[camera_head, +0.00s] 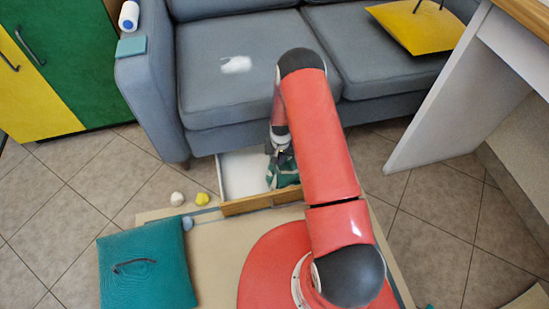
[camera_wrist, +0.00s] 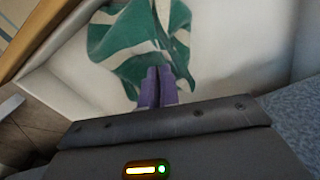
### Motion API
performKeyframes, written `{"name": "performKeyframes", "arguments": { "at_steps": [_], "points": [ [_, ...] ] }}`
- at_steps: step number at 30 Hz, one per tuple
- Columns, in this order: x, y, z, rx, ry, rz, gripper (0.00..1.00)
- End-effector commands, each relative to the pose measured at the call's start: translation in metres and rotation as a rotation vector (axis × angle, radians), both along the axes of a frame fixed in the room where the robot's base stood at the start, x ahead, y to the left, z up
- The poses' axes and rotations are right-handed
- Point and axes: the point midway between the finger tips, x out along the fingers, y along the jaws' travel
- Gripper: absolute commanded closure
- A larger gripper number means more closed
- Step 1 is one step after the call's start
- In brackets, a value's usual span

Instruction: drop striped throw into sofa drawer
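The green-and-white striped throw (camera_wrist: 133,45) is bunched up over the white inside of the open sofa drawer (camera_wrist: 60,72) in the wrist view. In the head view the throw (camera_head: 284,170) shows at the right part of the drawer (camera_head: 242,172), partly hidden by my arm. My gripper (camera_wrist: 157,72) points down into the drawer. Its two purple fingers are close together, and the cloth gathers at their tips. I cannot tell how much of the throw rests on the drawer floor. In the head view my arm hides the fingertips.
The grey sofa (camera_head: 245,70) stands above the drawer, with a white cloth (camera_head: 236,65) on its seat and a yellow cushion (camera_head: 415,27) at right.

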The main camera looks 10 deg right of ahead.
Motion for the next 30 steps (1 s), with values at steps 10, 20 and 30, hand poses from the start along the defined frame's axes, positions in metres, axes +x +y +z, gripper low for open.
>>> {"name": "performKeyframes", "arguments": {
  "at_steps": [10,20,30],
  "points": [
    [0.0,0.0001,-0.0101,0.0,0.0,0.0,1.0],
    [-0.0002,0.0001,-0.0099,0.0,0.0,0.0,0.65],
    [-0.0002,0.0001,-0.0099,0.0,0.0,0.0,0.42]
  ]
}}
